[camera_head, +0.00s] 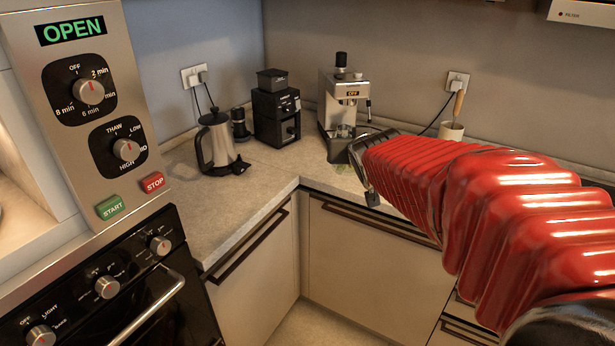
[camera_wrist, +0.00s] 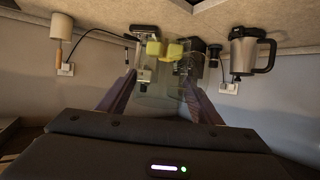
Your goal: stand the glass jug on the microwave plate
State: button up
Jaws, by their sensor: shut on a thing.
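My gripper (camera_wrist: 163,72) is shut on a clear, faintly green glass thing, which looks like the glass jug (camera_wrist: 160,98), between its two fingers in the wrist view. The glass is hard to make out, and its tilt cannot be told. In the head view my red arm reaches in from the right and the gripper's tip is mostly hidden. The microwave (camera_head: 100,110) stands at the left edge and its display reads OPEN. Only a sliver of its lit inside shows, and the plate cannot be made out.
A steel kettle (camera_head: 217,145), a black grinder (camera_head: 277,110) and an espresso machine (camera_head: 343,100) stand along the back of the counter. The counter corner (camera_head: 262,175) is clear. An oven (camera_head: 120,290) is below the microwave.

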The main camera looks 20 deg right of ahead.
jog(key=s+d+r+m+h, duration=0.1)
jog(key=s+d+r+h, duration=0.1)
jog(key=s+d+r, duration=0.2)
jog(key=s+d+r+m+g+h, duration=0.1)
jog(key=s+d+r+m+h, duration=0.1)
jog(key=s+d+r, duration=0.3)
jog(key=s+r, duration=0.4)
jog(key=r, duration=0.2)
jog(key=shift+s+d+r+m+g, duration=0.15)
jog(key=shift+s+d+m+g, duration=0.1)
jog(key=shift+m+g, duration=0.05)
jog(key=shift+w+a, duration=0.1)
